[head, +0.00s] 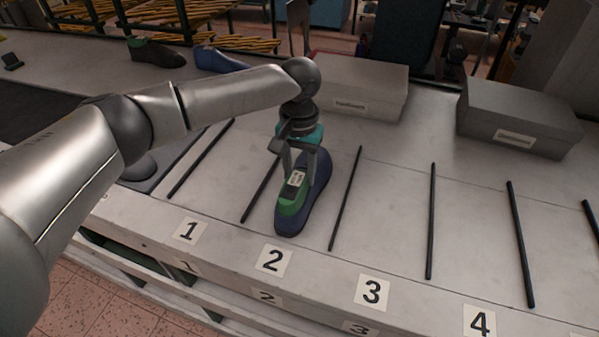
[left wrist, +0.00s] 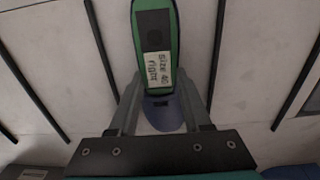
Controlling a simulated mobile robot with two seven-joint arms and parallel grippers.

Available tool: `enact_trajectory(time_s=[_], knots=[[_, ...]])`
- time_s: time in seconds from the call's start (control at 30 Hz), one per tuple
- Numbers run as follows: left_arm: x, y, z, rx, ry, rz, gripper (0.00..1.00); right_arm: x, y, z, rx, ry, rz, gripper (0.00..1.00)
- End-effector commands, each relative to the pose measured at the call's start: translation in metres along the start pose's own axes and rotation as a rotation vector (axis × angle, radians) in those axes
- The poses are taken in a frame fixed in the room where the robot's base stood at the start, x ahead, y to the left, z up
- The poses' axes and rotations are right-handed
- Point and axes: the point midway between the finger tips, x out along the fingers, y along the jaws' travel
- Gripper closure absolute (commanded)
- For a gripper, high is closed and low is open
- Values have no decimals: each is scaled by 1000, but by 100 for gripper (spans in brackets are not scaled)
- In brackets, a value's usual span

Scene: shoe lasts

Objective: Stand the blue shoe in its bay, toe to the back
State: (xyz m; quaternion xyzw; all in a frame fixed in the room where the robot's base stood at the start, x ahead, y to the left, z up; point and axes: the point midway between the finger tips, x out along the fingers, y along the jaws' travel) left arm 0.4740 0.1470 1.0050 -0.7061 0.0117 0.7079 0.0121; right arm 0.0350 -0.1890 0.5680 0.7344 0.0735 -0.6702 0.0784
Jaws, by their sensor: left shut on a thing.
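The blue shoe (head: 317,189) has a green top with a white label and is upright in bay 2, between two black rods. Its heel faces the front edge and its toe points to the back, partly under my gripper. My left gripper (head: 301,168) is shut on the shoe's green upper part from above. In the left wrist view, the fingers (left wrist: 162,88) flank the green part (left wrist: 174,33), whose label reads "Size 40 right"; the blue toe (left wrist: 165,118) shows between them. I cannot tell whether the sole touches the table. My right gripper is not in view.
Black rods (head: 346,198) divide the table (head: 390,215) into bays; number cards such as 2 (head: 273,260) mark the front edge. Bays 3 and 4 are empty. Grey boxes (head: 360,88) (head: 520,118) stand behind. Another blue shoe (head: 218,61) and a dark shoe (head: 156,54) lie at the back left.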

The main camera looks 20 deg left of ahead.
Motion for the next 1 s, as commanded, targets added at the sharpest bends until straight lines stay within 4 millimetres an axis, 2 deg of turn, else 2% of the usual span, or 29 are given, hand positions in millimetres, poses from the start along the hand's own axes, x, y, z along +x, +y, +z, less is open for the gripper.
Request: enact_trajectory(time_s=[0.37,0.4,0.67,1.0], knots=[[2,1,-2,1,8,3,100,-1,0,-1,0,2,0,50],[4,0,-1,0,3,1,49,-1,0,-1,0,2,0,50],[4,0,-1,1,3,1,21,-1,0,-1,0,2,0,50],[-2,0,-1,1,4,1,21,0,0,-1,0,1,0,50]])
